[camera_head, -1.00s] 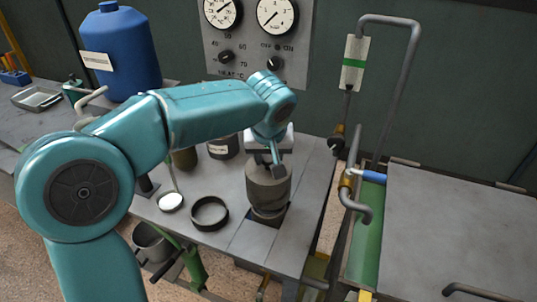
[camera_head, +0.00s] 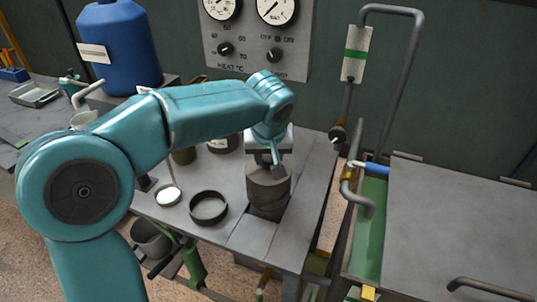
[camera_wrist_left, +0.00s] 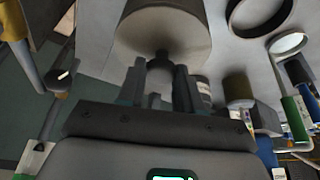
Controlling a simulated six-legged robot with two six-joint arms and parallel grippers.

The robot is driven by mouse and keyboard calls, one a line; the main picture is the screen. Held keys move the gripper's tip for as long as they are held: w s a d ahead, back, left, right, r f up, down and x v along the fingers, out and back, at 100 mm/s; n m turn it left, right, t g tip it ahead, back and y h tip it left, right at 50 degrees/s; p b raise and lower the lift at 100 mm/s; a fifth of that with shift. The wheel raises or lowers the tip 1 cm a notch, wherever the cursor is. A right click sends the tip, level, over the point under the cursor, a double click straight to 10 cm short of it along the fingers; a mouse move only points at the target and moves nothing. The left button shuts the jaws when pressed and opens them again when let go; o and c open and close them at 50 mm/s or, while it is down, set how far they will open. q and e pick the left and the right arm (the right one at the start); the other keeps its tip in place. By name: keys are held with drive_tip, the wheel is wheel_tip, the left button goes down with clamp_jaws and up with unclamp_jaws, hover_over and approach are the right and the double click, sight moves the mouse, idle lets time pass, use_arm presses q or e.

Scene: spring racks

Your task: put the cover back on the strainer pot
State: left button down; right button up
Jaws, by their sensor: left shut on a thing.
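My left gripper (camera_head: 270,160) is shut on the knob of the grey, cup-shaped cover (camera_head: 268,182) in the head view. The cover is upright, knob up, directly over the strainer pot (camera_head: 268,210) at the table's front. The pot is mostly hidden by the cover; I cannot tell whether the cover is fully seated. In the left wrist view the fingers (camera_wrist_left: 160,88) close around the knob, with the cover's broad top (camera_wrist_left: 165,30) beyond. My right gripper is not in view.
A black ring (camera_head: 194,218) and a small white-faced round dish (camera_head: 168,196) lie left of the pot. A blue drum (camera_head: 120,45) stands behind my arm. Bent pipes (camera_head: 395,90) and a grey bench (camera_head: 450,220) are to the right.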

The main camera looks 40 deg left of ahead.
use_arm(q)
drive_tip(key=shift+f+b, duration=2)
drive_tip(key=shift+f, duration=0.2)
drive_tip(key=c, duration=0.7)
unclamp_jaws()
drive_tip(key=shift+o, duration=0.2)
drive_tip(key=shift+r, duration=0.1)
drive_tip(key=p+v, duration=0.2)
drive_tip(key=v, duration=1.4)
drive_tip(key=shift+s+r, duration=0.1)
drive_tip(key=shift+s, duration=0.05)
